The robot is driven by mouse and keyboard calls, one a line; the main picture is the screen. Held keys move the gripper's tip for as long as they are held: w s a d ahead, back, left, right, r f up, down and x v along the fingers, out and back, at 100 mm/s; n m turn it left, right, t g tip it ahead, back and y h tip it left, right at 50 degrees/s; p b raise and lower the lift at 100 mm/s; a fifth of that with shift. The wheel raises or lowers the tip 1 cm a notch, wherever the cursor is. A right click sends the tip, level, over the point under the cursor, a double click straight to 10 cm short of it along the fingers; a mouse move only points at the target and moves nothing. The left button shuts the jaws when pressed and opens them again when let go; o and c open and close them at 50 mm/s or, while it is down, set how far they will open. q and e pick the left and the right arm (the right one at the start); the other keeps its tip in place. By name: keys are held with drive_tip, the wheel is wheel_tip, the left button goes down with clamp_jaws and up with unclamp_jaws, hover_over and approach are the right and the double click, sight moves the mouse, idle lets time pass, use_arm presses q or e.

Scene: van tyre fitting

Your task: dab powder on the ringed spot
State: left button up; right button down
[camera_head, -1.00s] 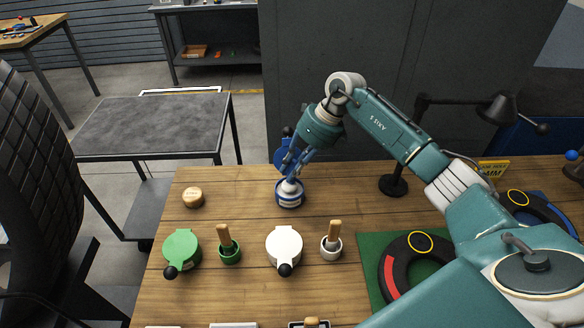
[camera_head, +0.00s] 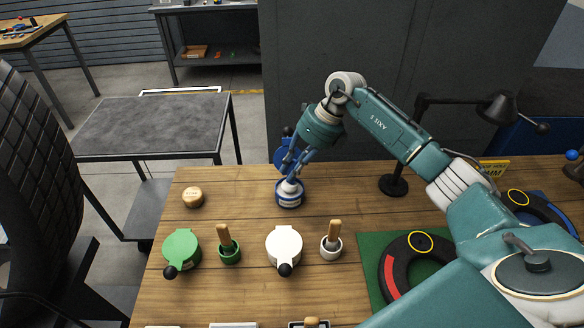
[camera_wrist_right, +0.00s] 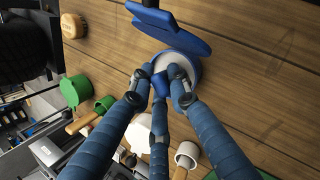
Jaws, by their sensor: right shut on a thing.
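A black tyre section with a red patch (camera_head: 391,272) lies on a green mat (camera_head: 374,246) and bears a yellow ring (camera_head: 421,243). A second yellow ring (camera_head: 518,198) is on another tyre piece at the right. My left gripper is not in view.
A lidded green tub (camera_head: 181,247), a green cup (camera_head: 230,254), a lidded white tub (camera_head: 284,247) and a white cup (camera_head: 331,249) stand in front. Both cups hold wooden-handled tools. A black lamp (camera_head: 393,184) stands behind.

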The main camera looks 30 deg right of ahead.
sight(292, 167)
drive_tip(key=shift+r+p, duration=2.15)
drive_tip(key=shift+r, duration=1.3)
